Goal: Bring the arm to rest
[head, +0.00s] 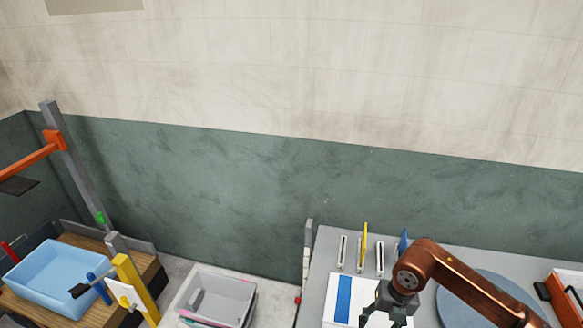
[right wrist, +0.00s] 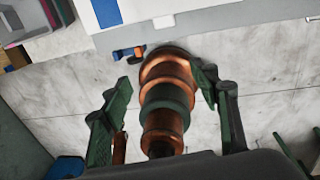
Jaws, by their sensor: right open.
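My right arm, copper-coloured, comes in from the lower right of the head view. Its dark right gripper (head: 386,314) hangs over the near part of the grey table (head: 322,262), by a white panel with a blue stripe (head: 344,298). The picture's lower edge cuts off its fingertips. In the right wrist view the two dark green fingers of the right gripper (right wrist: 163,78) stand wide apart, with nothing held between them. A copper part of my own body shows behind the gap, above the pale floor. My left gripper is in neither view.
White slotted holders (head: 342,253) stand at the table's back, one with a yellow piece. A round grey-blue disc (head: 455,305) lies partly behind my arm. An orange bin (head: 567,297) is at the right. A grey bin (head: 213,296) and a blue tray (head: 53,277) are left.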

